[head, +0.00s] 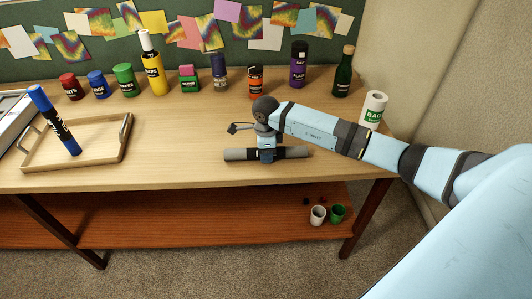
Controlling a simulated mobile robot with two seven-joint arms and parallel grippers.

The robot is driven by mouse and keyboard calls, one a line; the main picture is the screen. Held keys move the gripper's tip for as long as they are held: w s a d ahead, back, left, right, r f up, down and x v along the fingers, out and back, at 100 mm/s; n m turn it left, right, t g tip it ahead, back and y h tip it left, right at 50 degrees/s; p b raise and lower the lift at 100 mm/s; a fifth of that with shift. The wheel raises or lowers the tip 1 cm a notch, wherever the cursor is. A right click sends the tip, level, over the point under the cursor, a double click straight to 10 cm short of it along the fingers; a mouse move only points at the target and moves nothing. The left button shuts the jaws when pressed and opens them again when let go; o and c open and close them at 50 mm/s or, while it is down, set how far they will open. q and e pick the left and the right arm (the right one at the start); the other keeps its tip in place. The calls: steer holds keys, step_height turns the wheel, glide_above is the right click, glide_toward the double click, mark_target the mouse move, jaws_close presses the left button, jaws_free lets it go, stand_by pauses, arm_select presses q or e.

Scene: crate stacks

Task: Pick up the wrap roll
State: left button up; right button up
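A long grey roll (237,154), which looks like the wrap roll, lies on its side near the front edge of the wooden table, running left to right. My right arm reaches in from the right, and its gripper (267,154) points down over the middle of the roll. The hand hides that middle part. I cannot tell whether the fingers are closed on the roll or only around it. The roll looks level and on or very close to the tabletop. My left gripper is not in view.
A wooden tray (99,151) at the left holds a tall blue and black cylinder (55,121). Several jars and bottles, including a yellow bottle (153,70), line the back. A white roll (374,109) stands at the right. Cups (318,215) sit on the lower shelf.

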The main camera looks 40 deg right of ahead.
steer(key=shift+c, duration=0.7)
steer(key=shift+r, duration=0.1)
